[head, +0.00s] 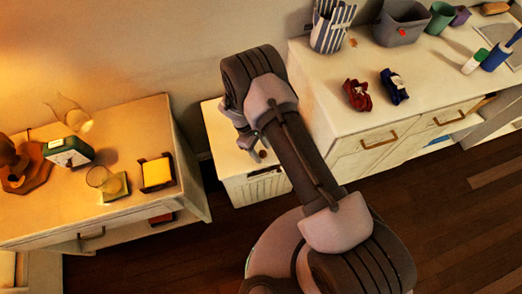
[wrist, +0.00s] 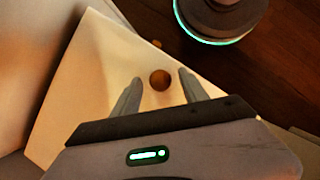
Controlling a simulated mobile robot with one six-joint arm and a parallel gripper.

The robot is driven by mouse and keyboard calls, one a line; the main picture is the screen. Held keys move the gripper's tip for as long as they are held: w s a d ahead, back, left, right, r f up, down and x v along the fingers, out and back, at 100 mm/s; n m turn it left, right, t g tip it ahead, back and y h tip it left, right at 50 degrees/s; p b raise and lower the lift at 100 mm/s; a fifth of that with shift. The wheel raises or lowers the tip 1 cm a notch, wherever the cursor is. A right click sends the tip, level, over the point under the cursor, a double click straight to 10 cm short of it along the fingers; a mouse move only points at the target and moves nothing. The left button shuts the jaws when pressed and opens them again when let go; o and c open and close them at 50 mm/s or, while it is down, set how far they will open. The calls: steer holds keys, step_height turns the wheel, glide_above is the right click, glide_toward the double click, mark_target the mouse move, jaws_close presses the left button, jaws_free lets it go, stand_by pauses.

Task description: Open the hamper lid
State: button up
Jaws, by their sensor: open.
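The hamper (head: 256,187) is a cream box with slatted sides, standing between the left cabinet and the right dresser. Its lid (head: 218,128) is flat and lies shut. A round brown knob (wrist: 160,80) sits on the lid (wrist: 85,85) in the wrist view. My gripper (wrist: 159,77) is open above the lid, with one finger on each side of the knob. The fingers look apart from the knob; how high they are above the lid I cannot tell. In the head view my gripper (head: 258,153) is partly hidden by my wrist.
The left cabinet (head: 125,118) holds a clock (head: 68,152), a glass (head: 100,178) and a yellow-faced box (head: 157,172). The right dresser (head: 330,95) holds red cloth (head: 357,95), blue cloth (head: 394,86) and a grey bin (head: 402,28). Wooden floor (head: 450,210) is clear at the right.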

jaws_close()
stand_by(1.4)
